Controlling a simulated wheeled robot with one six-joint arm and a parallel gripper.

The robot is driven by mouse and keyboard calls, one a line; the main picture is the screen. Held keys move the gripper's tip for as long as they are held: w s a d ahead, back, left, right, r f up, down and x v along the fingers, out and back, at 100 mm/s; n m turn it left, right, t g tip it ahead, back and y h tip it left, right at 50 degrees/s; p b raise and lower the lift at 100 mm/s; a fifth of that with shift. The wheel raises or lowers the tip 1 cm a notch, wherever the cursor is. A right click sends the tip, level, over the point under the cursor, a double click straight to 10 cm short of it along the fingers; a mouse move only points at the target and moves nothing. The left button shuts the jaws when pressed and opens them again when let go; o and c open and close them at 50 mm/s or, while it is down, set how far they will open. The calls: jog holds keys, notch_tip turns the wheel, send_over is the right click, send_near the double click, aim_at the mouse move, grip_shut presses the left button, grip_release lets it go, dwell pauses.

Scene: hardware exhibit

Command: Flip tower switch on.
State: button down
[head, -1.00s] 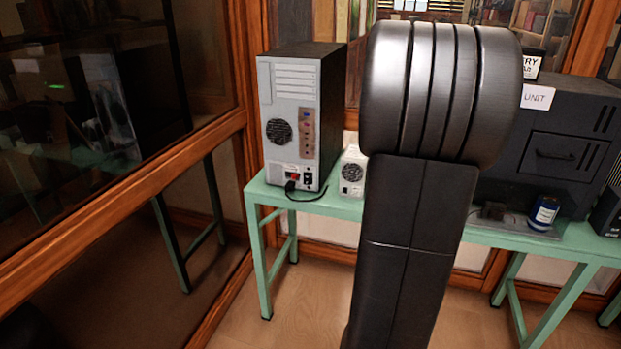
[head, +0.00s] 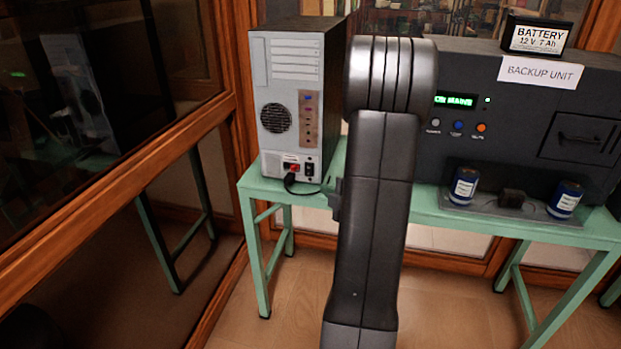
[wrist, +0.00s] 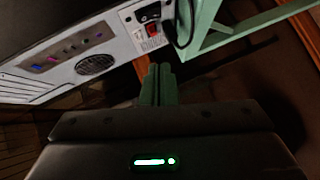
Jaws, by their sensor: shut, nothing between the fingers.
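The computer tower (head: 290,95) stands on the green table's left end with its grey rear panel showing. Low on this panel are a small black switch (head: 309,169) and a red part (head: 293,168) with a black cable below. In the wrist view, the tower's panel (wrist: 120,47) fills the upper left, with the red part (wrist: 153,31) and a black part (wrist: 149,13) near its lower edge. My gripper (wrist: 160,70) is shut and empty, its fingertips just below the panel's edge in that picture. I cannot tell the gap or the switch's position. My arm mostly hides the gripper in the head view.
A dark backup unit (head: 460,130) with a lit display stands right of the tower. A battery (head: 537,37) sits on top, and two blue cans (head: 463,187) stand in front. The green table (head: 432,215) runs below. A wood-framed glass wall (head: 100,185) is on the left.

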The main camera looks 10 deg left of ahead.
jog(key=p, duration=0.2)
send_near(306, 175)
jog(key=w+a, duration=0.3)
jog(key=a, duration=0.1)
jog(key=shift+w+a+f, duration=0.2)
jog(key=shift+w+f, duration=0.35)
jog(key=shift+f, duration=0.1)
jog(key=shift+f, duration=0.1)
jog(key=b, duration=0.2)
jog(key=shift+w+f+b, duration=0.15)
jog(key=shift+f+b, duration=0.15)
jog(key=shift+r, duration=0.3)
